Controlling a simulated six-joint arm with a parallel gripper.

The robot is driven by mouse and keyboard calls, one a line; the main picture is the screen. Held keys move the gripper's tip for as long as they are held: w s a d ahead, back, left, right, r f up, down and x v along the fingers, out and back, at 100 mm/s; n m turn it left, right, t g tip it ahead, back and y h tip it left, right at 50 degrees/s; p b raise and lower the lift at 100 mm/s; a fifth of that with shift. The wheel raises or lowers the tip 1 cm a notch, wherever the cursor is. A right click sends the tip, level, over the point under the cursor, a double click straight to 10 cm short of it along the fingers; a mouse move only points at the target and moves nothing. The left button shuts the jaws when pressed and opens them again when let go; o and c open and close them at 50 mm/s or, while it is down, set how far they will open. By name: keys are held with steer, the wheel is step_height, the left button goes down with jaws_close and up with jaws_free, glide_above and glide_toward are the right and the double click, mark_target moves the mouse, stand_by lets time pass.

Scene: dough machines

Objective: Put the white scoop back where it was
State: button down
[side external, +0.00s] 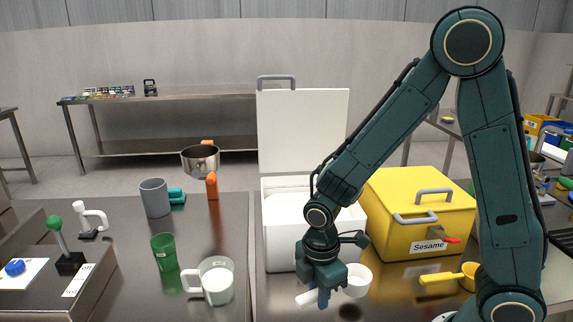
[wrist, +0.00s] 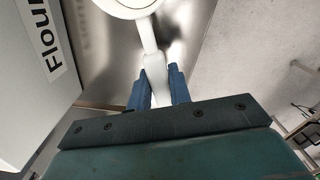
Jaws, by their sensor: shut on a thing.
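The white scoop shows in the side view, its cup (side external: 358,280) to the right of my gripper (side external: 323,298) and its handle end poking out to the left. My gripper is low over the counter, in front of the white box, and shut on the scoop's handle. In the wrist view the handle (wrist: 156,75) runs up from between the blue fingers of my gripper (wrist: 160,85), and part of the round cup (wrist: 130,5) shows at the top edge. I cannot tell whether the scoop touches the counter.
The white box (side external: 281,238) stands open behind my gripper, its lid (side external: 303,130) raised; a Flour label (wrist: 42,45) shows in the wrist view. The yellow Sesame box (side external: 390,230) is shut, with a yellow scoop (side external: 450,277) before it. A glass mug (side external: 216,282) stands left.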

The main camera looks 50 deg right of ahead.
steer(key=shift+f, duration=1.9)
steer(key=c, duration=1.3)
jaws_free()
steer(key=shift+f, duration=0.15)
steer(key=shift+r, duration=0.2)
step_height(320, 180, up, 12)
steer(key=shift+w+a+f, duration=0.1)
steer(key=shift+f, duration=0.15)
steer(key=shift+r, duration=0.25)
